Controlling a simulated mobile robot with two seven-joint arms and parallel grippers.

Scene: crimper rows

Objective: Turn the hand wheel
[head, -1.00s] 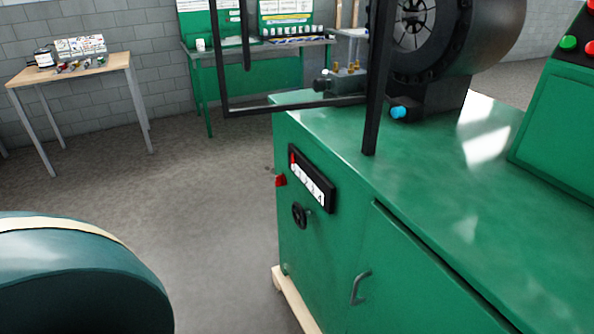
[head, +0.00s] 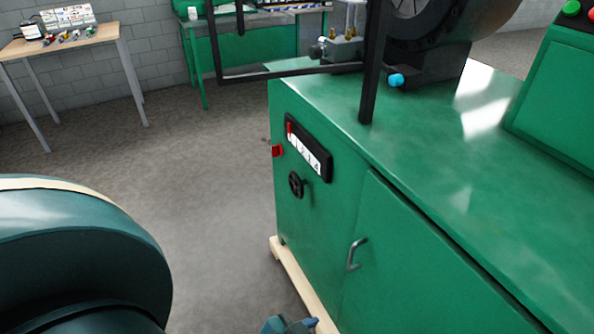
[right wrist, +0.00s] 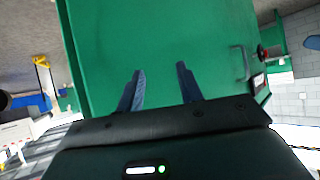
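The hand wheel (head: 296,184) is small, black and spoked. It sits on the green cabinet's narrow front panel, below a numbered scale (head: 309,148) with a red pointer. My right gripper (right wrist: 160,84) is open and empty in the right wrist view, its two blue fingers apart with green cabinet surface beyond them. A blue tip, likely of this gripper, shows at the bottom edge of the head view (head: 288,325), low and well below the wheel. A small dark round part with red shows at the right in the wrist view; I cannot tell if it is the wheel. My left gripper is out of view.
The green cabinet (head: 430,180) has a grey door handle (head: 355,254) right of and below the wheel, and a red part (head: 277,151) at its left edge. A black frame post (head: 374,70) rises above. Open floor (head: 215,190) lies left of the cabinet.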

